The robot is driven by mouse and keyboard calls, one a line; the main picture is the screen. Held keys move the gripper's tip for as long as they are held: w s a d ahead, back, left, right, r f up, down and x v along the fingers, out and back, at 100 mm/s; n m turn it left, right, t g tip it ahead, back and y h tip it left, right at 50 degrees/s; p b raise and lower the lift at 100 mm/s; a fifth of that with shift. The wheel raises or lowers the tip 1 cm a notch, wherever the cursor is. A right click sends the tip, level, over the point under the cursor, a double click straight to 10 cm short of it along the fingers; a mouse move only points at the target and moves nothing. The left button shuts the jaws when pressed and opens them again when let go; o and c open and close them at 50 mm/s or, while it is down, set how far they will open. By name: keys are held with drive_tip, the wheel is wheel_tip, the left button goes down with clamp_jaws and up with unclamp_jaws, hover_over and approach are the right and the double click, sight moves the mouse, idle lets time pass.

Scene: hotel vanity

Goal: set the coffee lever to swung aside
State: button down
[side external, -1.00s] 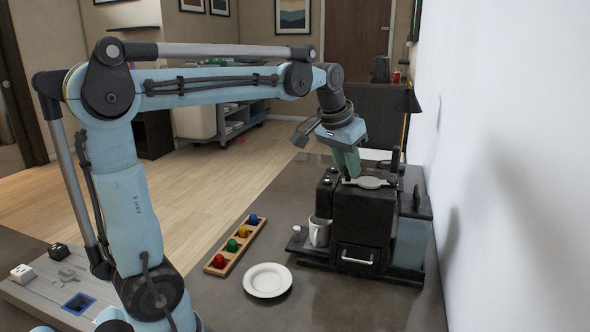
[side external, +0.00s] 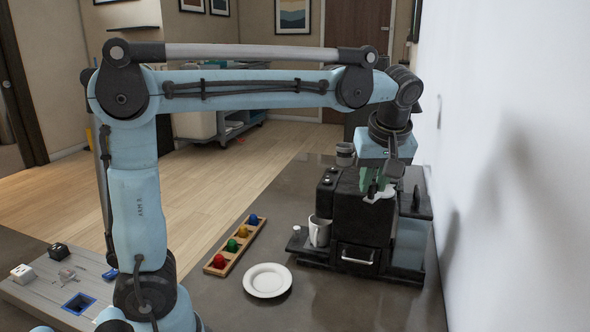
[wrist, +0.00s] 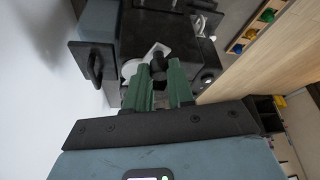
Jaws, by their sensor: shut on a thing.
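The black coffee machine (side external: 352,220) stands on the dark counter near the right wall. The coffee lever (wrist: 158,66) shows in the wrist view as a dark knob on a pale metal part, between my green fingers. My gripper (wrist: 159,75) is shut on this lever at the top of the machine. In the side view my gripper (side external: 373,190) is over the machine's top, toward its right rear, and largely hides the lever. The pale metal part (side external: 380,196) shows just below the fingers. The lever's exact angle is hard to tell.
A white mug (side external: 319,232) stands at the machine's left front. A white plate (side external: 267,280) and a wooden rack (side external: 220,264) with coloured pieces lie left of it. The white wall (side external: 510,200) is close on the right.

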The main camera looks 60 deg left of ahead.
drive_tip(key=shift+w+d+n+g, duration=0.2)
drive_tip(key=shift+w+d+n, duration=0.1)
drive_tip(key=shift+d+n, duration=0.25)
drive_tip(key=shift+w+d+n+g, duration=0.25)
drive_tip(key=shift+d+n, duration=0.15)
drive_tip(key=shift+n, duration=0.25)
drive_tip(key=c, duration=1)
unclamp_jaws()
drive_tip(key=v, duration=1.2)
drive_tip(key=shift+d, duration=0.15)
